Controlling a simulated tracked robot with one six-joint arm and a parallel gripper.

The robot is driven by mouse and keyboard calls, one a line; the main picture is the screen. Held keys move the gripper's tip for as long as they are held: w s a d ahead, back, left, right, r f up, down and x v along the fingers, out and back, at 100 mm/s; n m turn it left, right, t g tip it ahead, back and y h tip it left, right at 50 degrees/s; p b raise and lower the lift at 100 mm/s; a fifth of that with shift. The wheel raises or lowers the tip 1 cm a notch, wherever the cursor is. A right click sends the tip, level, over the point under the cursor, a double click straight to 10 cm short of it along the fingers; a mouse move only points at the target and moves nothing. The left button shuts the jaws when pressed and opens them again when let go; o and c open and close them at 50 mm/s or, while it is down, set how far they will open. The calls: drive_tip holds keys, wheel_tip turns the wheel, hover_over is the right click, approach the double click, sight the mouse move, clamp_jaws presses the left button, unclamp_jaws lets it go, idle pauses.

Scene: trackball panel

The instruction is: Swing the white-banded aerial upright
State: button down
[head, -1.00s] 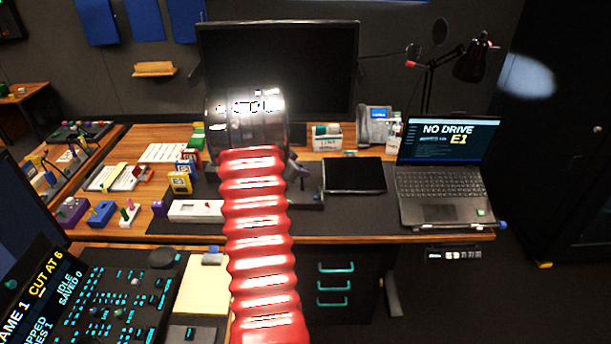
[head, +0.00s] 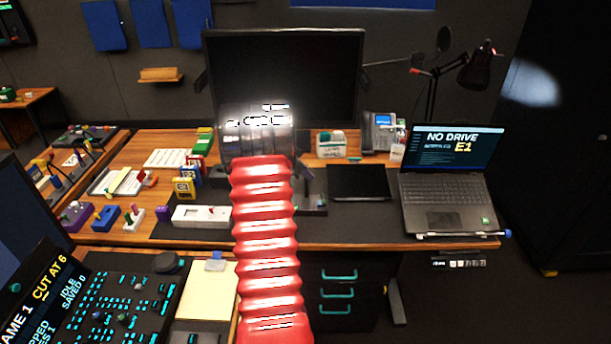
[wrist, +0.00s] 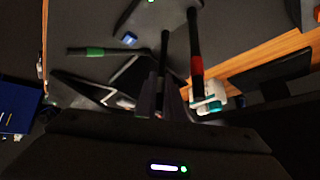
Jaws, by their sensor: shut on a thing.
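In the wrist view my gripper (wrist: 160,88) is shut on a thin dark rod, which rises from between the fingers near the middle of the picture. I take this rod for the white-banded aerial; its white band cannot be made out, and its lower part is hidden by the fingers. A red-banded aerial (wrist: 195,62) stands just right of the gripper, apart from the held rod. A green-banded aerial (wrist: 95,51) points out to the left. In the head view my red arm and its shiny end hide the gripper and the held aerial.
A laptop (head: 445,180) and a flat black tablet (head: 360,183) lie on the desk's right side. A big monitor (head: 285,75) stands behind. A white-and-teal box (head: 331,146) and a phone (head: 380,130) stand at the back. Small coloured blocks (head: 186,188) fill the left.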

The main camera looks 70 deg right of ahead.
drive_tip(key=c, duration=1.8)
unclamp_jaws()
drive_tip(key=shift+c, duration=0.2)
drive_tip(key=shift+r, duration=0.1)
drive_tip(key=v, duration=1.3)
drive_tip(key=shift+a+r, duration=0.15)
drive_tip(key=shift+a, duration=0.1)
